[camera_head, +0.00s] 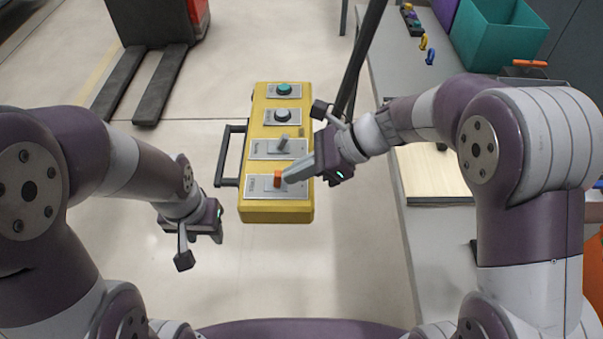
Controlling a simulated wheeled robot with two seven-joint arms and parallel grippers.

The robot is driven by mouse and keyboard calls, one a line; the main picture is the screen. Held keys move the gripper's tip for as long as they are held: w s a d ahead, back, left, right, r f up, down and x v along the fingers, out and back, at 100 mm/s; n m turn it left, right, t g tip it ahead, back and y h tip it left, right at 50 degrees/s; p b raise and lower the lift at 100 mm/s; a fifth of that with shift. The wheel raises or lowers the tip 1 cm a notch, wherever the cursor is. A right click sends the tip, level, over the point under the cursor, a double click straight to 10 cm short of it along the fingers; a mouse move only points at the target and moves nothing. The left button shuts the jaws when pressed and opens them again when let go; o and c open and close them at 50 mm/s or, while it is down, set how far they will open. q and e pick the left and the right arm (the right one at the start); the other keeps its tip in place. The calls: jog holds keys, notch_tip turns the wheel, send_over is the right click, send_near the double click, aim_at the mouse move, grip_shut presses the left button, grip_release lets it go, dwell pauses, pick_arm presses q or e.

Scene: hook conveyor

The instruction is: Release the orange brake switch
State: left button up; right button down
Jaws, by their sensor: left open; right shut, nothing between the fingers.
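The orange brake switch (277,179) stands on the lowest metal plate of the yellow control box (275,215). My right gripper (288,180) is shut and empty, with its fingertips just right of the orange switch. Whether they touch it I cannot tell. My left gripper (203,248) is open and empty, low and to the left of the box, apart from it.
A grey table (385,60) with a teal bin (497,40) stands right. A forklift (160,80) is at upper left.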

aim_at(276, 174)
jog(key=r+h+p, duration=0.1)
jog(key=p, duration=0.1)
jog(key=a+h+p, duration=0.1)
jog(key=p, duration=0.1)
jog(key=shift+w+a+r+h, duration=0.15)
jog(key=shift+a+r+h, duration=0.05)
jog(key=shift+r+h, duration=0.2)
jog(key=shift+a+f+h, duration=0.15)
jog(key=shift+f+h, duration=0.1)
jog(key=shift+h, duration=0.05)
jog(key=shift+f, duration=0.25)
pick_arm(q)
notch_tip(276, 174, up, 5)
jog(key=shift+w+f, duration=0.1)
pick_arm(e)
jog(key=shift+r, duration=0.1)
pick_arm(q)
jog(key=shift+r+p, duration=0.55)
jog(key=shift+r, duration=0.1)
pick_arm(e)
jog(key=shift+r, duration=0.8)
